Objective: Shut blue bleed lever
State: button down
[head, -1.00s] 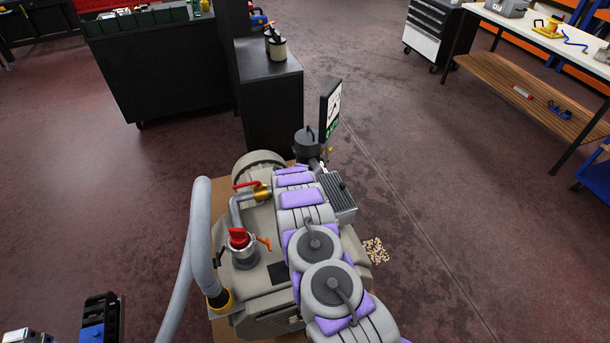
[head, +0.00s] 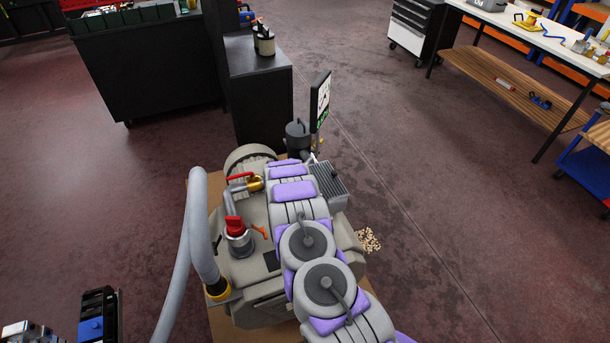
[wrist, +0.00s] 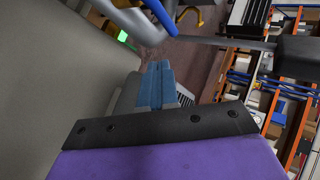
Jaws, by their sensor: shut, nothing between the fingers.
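In the wrist view my gripper (wrist: 159,68) shows as two blue-grey fingers lying together, shut and empty. A blue bar (wrist: 160,14) at the top edge of that view, beyond the fingertips, may be the blue bleed lever; only part of it shows, and it looks apart from the fingers. In the head view my purple and grey arm reaches over the beige pump (head: 236,272) toward its far end. My gripper and the blue lever are hidden there behind the arm.
The pump also carries a red lever (head: 240,176), a red knob (head: 235,226) and an orange lever (head: 258,231). A grey hose (head: 192,240) rises at left. A gauge panel (head: 320,101) and dark canister (head: 298,136) stand near the arm's far end. Open floor lies right.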

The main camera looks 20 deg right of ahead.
jog(key=shift+s+d+r, duration=0.9)
jog(key=shift+s+r, duration=1.65)
jog(key=shift+s, duration=1)
jog(key=a+r+n+y, duration=0.6)
jog(key=a+r, duration=0.6)
jog(key=a, duration=0.4)
jog(key=s+a+r+n+g+y, duration=0.35)
jog(key=s+a+r+n, duration=0.6)
jog(key=s+r, duration=0.45)
jog(key=s+a+r+n+g, duration=0.1)
jog(key=s+r+n, duration=0.1)
jog(key=s, duration=0.5)
jog(key=s+r+n+g, duration=0.1)
jog(key=s+r+n, duration=0.1)
jog(key=s, duration=0.6)
jog(key=s+d+r+n+g+h, duration=0.1)
jog(key=s+d, duration=0.3)
jog(key=s, duration=0.9)
jog(key=s+d+n+g+h, duration=0.2)
jog(key=s+d+n+g, duration=0.1)
jog(key=s, duration=1.1)
jog(key=shift+d+r+n+g+p, duration=0.4)
jog(key=shift+d+n, duration=0.45)
jog(key=shift+d, duration=0.35)
